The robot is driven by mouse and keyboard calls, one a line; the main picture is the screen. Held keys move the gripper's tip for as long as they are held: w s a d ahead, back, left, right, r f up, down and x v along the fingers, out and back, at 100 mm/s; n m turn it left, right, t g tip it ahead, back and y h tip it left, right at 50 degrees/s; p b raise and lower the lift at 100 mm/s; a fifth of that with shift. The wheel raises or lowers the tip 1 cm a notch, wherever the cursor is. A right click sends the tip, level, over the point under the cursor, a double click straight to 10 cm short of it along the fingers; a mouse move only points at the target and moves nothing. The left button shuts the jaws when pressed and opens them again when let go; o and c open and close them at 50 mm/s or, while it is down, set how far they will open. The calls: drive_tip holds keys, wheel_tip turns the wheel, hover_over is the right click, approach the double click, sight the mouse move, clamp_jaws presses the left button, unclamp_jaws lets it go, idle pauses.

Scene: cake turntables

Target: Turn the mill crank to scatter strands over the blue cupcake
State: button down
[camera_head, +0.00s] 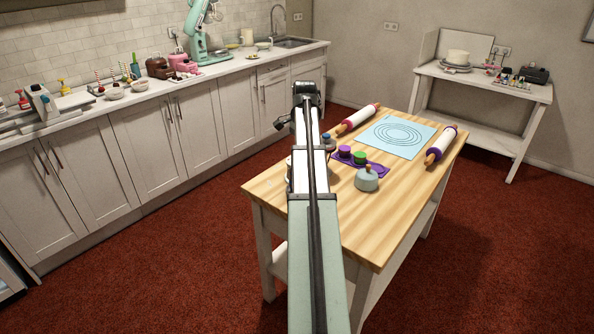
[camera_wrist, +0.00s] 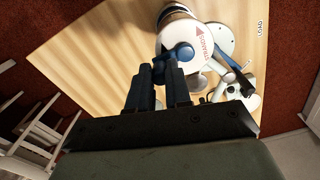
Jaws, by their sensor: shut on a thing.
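The mill (camera_wrist: 205,50) stands on the wooden table in the wrist view, its white drum marked with a red arrow and the word STRANDS. A dark blue crank hub (camera_wrist: 182,54) sits on the drum's face. My gripper (camera_wrist: 160,72) is at the hub's left, its dark fingers shut on the crank; the grip itself is mostly hidden. In the head view my arm covers the gripper and most of the mill. A small blue top (camera_head: 326,137) shows just right of my arm, perhaps the blue cupcake; its lower part is unclear.
A purple mat (camera_head: 375,169) holds a purple cupcake (camera_head: 345,152) and a green cupcake (camera_head: 359,157). A pale teal knobbed pot (camera_head: 367,180) stands in front. Two rolling pins (camera_head: 358,118) (camera_head: 441,146) flank a light blue mat (camera_head: 395,137). The table's front right is clear.

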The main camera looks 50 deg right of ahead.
drive_tip(key=shift+w+d, duration=0.2)
drive_tip(key=shift+d, duration=0.05)
drive_tip(key=shift+w+d, duration=0.15)
drive_tip(key=shift+d, duration=0.35)
drive_tip(key=shift+w+d, duration=0.45)
drive_tip(key=shift+d, duration=0.05)
idle(0.4)
